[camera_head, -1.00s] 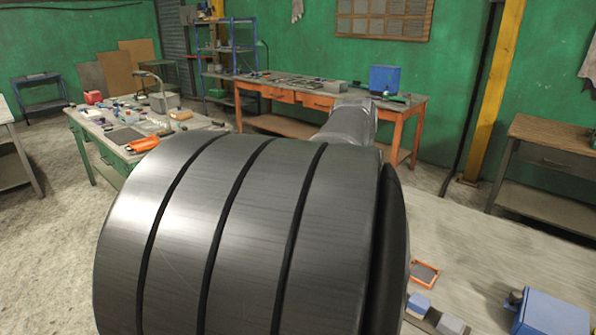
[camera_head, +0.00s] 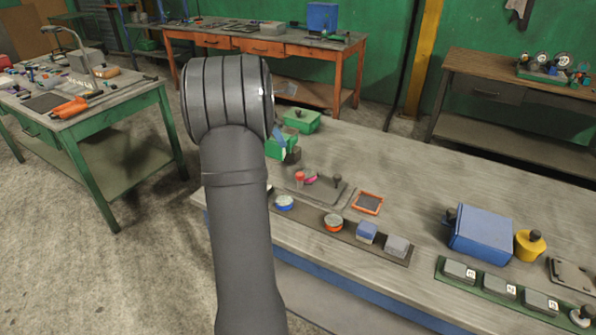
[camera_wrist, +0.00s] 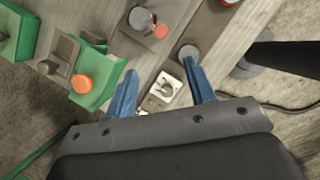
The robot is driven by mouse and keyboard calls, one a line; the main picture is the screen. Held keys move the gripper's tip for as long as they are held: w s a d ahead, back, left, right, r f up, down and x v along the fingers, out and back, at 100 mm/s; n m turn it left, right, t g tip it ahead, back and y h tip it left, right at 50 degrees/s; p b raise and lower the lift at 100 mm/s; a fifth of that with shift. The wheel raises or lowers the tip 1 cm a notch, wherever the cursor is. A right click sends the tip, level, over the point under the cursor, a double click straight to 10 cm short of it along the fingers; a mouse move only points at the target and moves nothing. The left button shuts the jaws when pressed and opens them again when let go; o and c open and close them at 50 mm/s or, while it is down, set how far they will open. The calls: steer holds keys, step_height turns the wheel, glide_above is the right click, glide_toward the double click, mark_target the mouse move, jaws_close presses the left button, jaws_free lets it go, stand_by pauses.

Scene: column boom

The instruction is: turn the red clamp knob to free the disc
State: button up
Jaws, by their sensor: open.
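A dark grey plate lies on the bench with a small red knob (camera_head: 300,178) at its left end. A pinkish round piece (camera_head: 310,176) sits right beside the knob. In the wrist view the red knob (camera_wrist: 160,31) is near the top, against the edge of a grey round disc (camera_wrist: 141,18); whether the knob overlaps the disc is unclear. My gripper (camera_wrist: 160,67) has its blue fingers spread with nothing between them, apart from the knob. In the head view only a bit of blue finger shows beside the green boxes; my arm hides the rest.
Two green boxes (camera_head: 301,121) stand behind the plate; one bears an orange knob (camera_wrist: 82,83). A blue box (camera_head: 481,235) stands right. The bench's back right is clear.

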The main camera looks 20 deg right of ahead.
mark_target(300, 174)
steer(key=x, duration=1.6)
steer(key=shift+a, duration=0.1)
steer(key=c, duration=1)
